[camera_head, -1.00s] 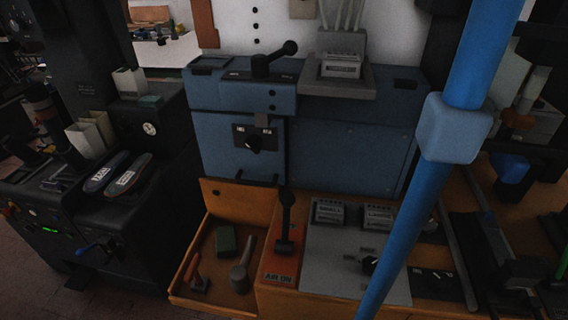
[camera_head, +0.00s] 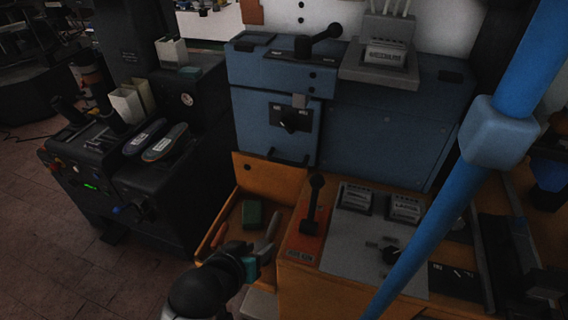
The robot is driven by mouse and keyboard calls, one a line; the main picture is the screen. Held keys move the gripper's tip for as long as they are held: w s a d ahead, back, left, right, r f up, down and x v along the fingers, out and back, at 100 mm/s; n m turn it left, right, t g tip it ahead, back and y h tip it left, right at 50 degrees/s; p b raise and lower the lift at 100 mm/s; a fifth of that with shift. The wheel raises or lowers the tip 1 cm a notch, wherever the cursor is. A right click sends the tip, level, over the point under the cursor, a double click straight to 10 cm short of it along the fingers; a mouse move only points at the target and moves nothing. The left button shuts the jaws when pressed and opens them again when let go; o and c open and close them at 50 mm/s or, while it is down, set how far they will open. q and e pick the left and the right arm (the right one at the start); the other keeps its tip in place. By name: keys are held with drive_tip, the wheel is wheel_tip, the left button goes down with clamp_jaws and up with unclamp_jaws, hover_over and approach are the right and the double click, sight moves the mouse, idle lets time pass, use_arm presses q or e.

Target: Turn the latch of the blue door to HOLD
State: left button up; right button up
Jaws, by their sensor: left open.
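The blue door (camera_head: 258,135) is the front panel on the left of the blue machine, and it looks shut. Its latch is a small black knob (camera_head: 290,123) on a dark plate (camera_head: 303,113) near the door's upper right. The plate's marks are too small to read, so I cannot tell the latch's setting. My left gripper (camera_head: 262,258) is open at the lower middle, low over the wooden tray, well below the latch and apart from it. Its fingers are dark and partly merge with the tray contents. My right gripper is out of view.
The wooden tray (camera_head: 268,177) holds a green block (camera_head: 251,214) and a grey-handled tool (camera_head: 272,227). A black lever (camera_head: 314,205) stands upright on an orange plate right of it. A blue post (camera_head: 440,200) crosses the right side. A dark machine (camera_head: 105,165) stands left.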

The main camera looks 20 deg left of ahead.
use_arm(q)
drive_tip(key=w+r+n+t, duration=0.4)
drive_tip(key=w+r+t, duration=0.1)
drive_tip(key=w+r, duration=0.2)
drive_tip(key=n+t, duration=0.2)
drive_tip(key=t, duration=0.1)
approach(286, 128)
drive_tip(key=w, duration=0.2)
drive_tip(key=w+b, duration=0.1)
drive_tip(key=w, duration=0.5)
drive_tip(key=shift+w+d+f+b, duration=0.2)
drive_tip(key=shift+d+b, duration=0.1)
drive_tip(key=shift+b, duration=0.1)
clamp_jaws()
